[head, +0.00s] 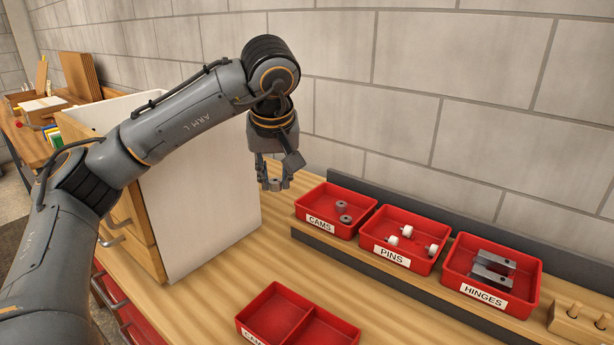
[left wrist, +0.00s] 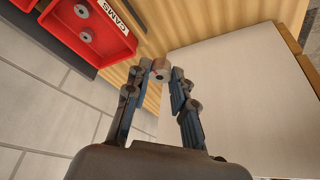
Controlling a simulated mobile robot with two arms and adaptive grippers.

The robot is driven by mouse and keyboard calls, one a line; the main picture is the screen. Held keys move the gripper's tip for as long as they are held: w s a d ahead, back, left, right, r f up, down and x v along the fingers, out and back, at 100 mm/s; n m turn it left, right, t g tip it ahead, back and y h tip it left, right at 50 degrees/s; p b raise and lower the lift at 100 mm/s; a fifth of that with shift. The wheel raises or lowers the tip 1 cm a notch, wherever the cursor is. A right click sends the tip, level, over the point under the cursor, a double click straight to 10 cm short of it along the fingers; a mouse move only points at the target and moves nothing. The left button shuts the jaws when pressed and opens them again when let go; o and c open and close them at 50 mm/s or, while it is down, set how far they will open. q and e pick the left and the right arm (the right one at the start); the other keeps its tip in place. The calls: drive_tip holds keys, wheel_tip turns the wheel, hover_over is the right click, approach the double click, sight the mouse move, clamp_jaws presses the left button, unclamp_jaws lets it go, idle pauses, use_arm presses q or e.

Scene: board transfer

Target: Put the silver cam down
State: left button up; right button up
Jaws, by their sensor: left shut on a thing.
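My left gripper (head: 276,182) points down in front of the white panel, to the left of the red CAMS bin (head: 321,226). It is shut on a silver cam (left wrist: 161,67), a small grey cylinder between the fingertips in the left wrist view. The cam is held above the wooden worktop and clear of the bin. Two more grey cams (head: 343,207) lie inside the CAMS bin, which also shows at the top left of the left wrist view (left wrist: 107,41). My right gripper is not in view.
A red PINS bin (head: 386,254) with white pins and a red HINGES bin (head: 484,296) stand right of CAMS. An empty divided red tray (head: 278,290) sits at the front. A wooden cabinet with a white panel (head: 205,205) stands left. Worktop (head: 235,275) is bare between.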

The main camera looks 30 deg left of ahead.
use_arm(q)
drive_tip(key=shift+s+r, duration=0.15)
drive_tip(key=shift+s, duration=0.2)
drive_tip(key=s+d+f+m+h+p, duration=0.1)
drive_tip(key=d+f+m, duration=0.1)
drive_tip(key=d+f, duration=0.3)
drive_tip(key=s+d+f+m+p, duration=0.2)
drive_tip(key=d+f+m, duration=0.1)
drive_tip(key=d+f, duration=0.2)
drive_tip(key=s+d+f+m+h+p, duration=0.1)
drive_tip(key=s+d+f+m+p, duration=0.1)
drive_tip(key=d+f, duration=0.2)
drive_tip(key=shift+s+d+f+t+h, duration=0.1)
drive_tip(key=shift+d+f+t+h, duration=0.1)
drive_tip(key=shift+f, duration=0.25)
drive_tip(key=shift+d+f+t+h, duration=0.1)
drive_tip(key=shift+d+f+t, duration=0.1)
drive_tip(key=shift+f, duration=0.25)
drive_tip(key=shift+a+r, duration=0.1)
